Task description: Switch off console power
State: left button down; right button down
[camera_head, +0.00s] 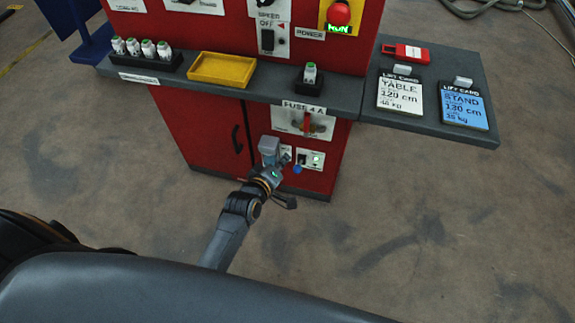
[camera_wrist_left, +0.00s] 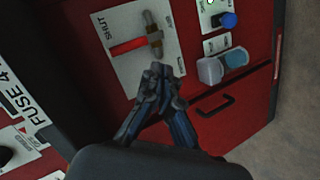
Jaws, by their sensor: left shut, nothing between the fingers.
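The red console (camera_head: 200,125) stands ahead. A green "RUN" display (camera_head: 341,29) is lit below a red button (camera_head: 340,12). My left gripper (camera_head: 285,158) is low in front of the cabinet, well below the switch. My right gripper is not seen.
A grey shelf (camera_head: 345,95) juts out between the switch and my left gripper. It bears a yellow tray (camera_head: 222,69), several fuses (camera_head: 148,48) and two cards (camera_head: 400,95). A blue knob (camera_wrist_left: 228,20) and pale block (camera_wrist_left: 210,70) are near the gripper.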

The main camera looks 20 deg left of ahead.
pick_arm(q)
jog(key=shift+s+d+f+m+g, duration=0.15)
jog(key=shift+s+f+m, duration=0.05)
jog(key=shift+f, duration=0.3)
jog(key=shift+s+d+f+m+g, duration=0.15)
jog(key=shift+s+f+m, duration=0.05)
jog(key=shift+f, duration=0.3)
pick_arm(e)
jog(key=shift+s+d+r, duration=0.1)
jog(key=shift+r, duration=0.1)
